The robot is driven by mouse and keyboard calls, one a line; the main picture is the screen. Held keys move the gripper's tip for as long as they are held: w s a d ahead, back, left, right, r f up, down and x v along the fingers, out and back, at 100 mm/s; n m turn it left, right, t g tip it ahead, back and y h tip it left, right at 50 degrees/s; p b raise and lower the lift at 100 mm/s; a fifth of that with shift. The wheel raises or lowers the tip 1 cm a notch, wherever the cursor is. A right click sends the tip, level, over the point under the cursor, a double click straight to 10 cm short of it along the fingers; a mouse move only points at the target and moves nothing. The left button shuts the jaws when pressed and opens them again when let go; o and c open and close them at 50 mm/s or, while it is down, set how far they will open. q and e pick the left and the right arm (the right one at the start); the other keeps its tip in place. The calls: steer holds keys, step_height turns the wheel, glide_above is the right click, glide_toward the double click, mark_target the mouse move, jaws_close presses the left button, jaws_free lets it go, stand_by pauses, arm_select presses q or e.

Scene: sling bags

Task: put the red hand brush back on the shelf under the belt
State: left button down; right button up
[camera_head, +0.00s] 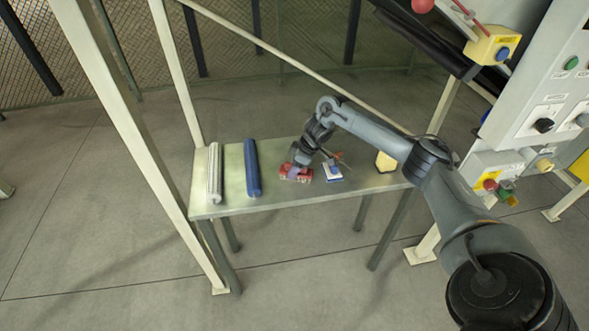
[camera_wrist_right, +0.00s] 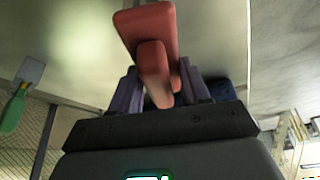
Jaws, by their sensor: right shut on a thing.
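My right gripper (camera_head: 297,168) is shut on the red hand brush (camera_head: 289,174), low over the pale shelf (camera_head: 274,192). I cannot tell from the head view whether the brush touches the shelf. In the right wrist view the brush (camera_wrist_right: 148,28) is clamped between the purple finger pads of the gripper (camera_wrist_right: 160,92), and its red body reaches up past the fingertips. Its bristles cannot be made out. My left gripper is not in view.
On the shelf, a pale roll (camera_head: 214,175) and a blue roll (camera_head: 252,168) lie left of the brush. A blue and white item (camera_head: 333,172) is close on its right. A yellow block (camera_head: 385,161) stands farther right. Frame posts (camera_head: 133,133) rise at the left.

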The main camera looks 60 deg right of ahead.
steer(key=o, duration=1.1)
steer(key=shift+r, duration=0.1)
steer(key=shift+s+d+r, duration=0.1)
steer(key=shift+r, duration=0.15)
steer(key=p+v, duration=0.2)
steer(key=v, duration=0.9)
steer(key=shift+r, duration=0.1)
steer(key=shift+r, duration=0.1)
